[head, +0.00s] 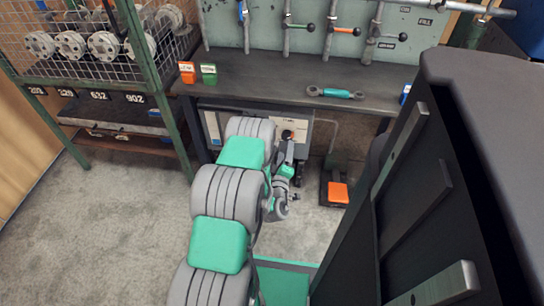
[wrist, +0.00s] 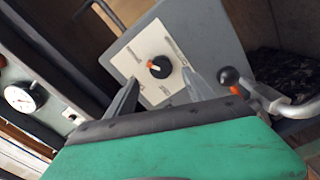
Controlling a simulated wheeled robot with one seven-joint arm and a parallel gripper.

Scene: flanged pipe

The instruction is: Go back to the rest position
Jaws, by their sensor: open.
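My gripper (wrist: 162,76) is open in the wrist view, with its two grey fingers spread and nothing held between them. Past the fingertips is a black rotary knob with an orange mark (wrist: 158,67) on a white panel of a grey box. The knob shows between the fingers in the picture; the gap to it is hard to judge. In the head view my arm reaches forward and low, and my gripper (head: 291,152) is small and partly hidden near the front of the grey control box (head: 300,131) under the workbench.
The workbench (head: 260,85) carries an orange box (head: 187,72), a green box (head: 209,73) and a teal tool (head: 335,93). An orange pedal (head: 338,192) is on the floor at right. A wire rack (head: 160,100) stands left. A lever (wrist: 229,76) is right of the knob. Floor at left is clear.

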